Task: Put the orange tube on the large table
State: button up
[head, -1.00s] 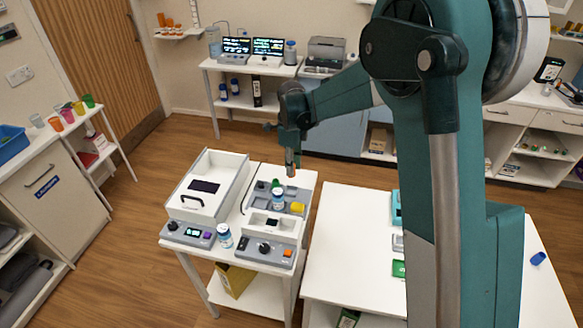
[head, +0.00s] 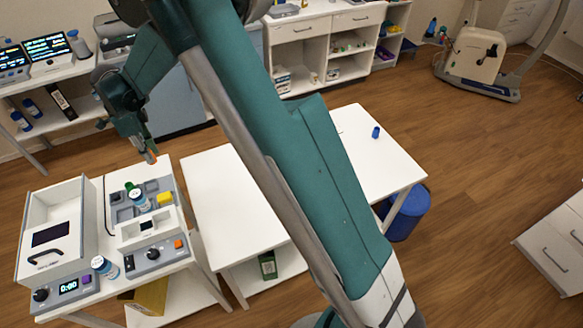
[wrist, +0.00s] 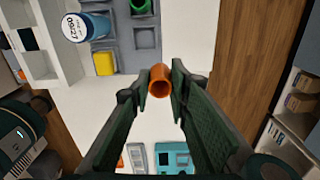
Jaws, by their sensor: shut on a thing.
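My gripper (wrist: 152,92) is shut on the orange tube (wrist: 160,80), whose open round end faces the wrist camera. In the head view my gripper (head: 148,148) is seen from far off, with the tube (head: 151,157) as a small orange spot at its tips. It shows over the back right part of the small instrument table (head: 183,217); its height above it is hard to tell. The large white table (head: 215,195) stands to the right of it. My arm hides the large table's middle.
A small blue cup (head: 376,132) lies near the large table's right end. The wrist view shows a teal rack (wrist: 173,158). The large table's left part looks clear.

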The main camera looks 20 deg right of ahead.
jog(key=w+d+f+m+b, duration=0.15)
jog(key=w+d, duration=0.25)
jog(key=d, duration=1.1)
jog(key=w+d+f+m, duration=0.1)
jog(key=w+d+m, duration=0.3)
jog(key=d, duration=1.1)
jog(key=w+d+f+m+b, duration=0.15)
jog(key=w+d, duration=0.35)
jog(key=d, duration=1)
jog(key=s+d+f+m, duration=0.1)
jog(key=s+d+m, duration=0.1)
jog(key=d, duration=1.3)
jog(key=s+d+f+m+b, duration=0.1)
jog(key=s+d, duration=0.4)
jog(key=d, duration=1)
jog(key=s+d+f+m+b, duration=0.1)
jog(key=s+d, duration=0.3)
jog(key=d, duration=1.1)
jog(key=shift+s+d+f+m, duration=0.3)
jog(key=shift+f+m, duration=0.15)
jog(key=shift+m, duration=0.35)
jog(key=shift+f, duration=3.1)
jog(key=shift+f, duration=0.1)
jog(key=shift+f+b, duration=0.4)
jog(key=shift+f, duration=1.4)
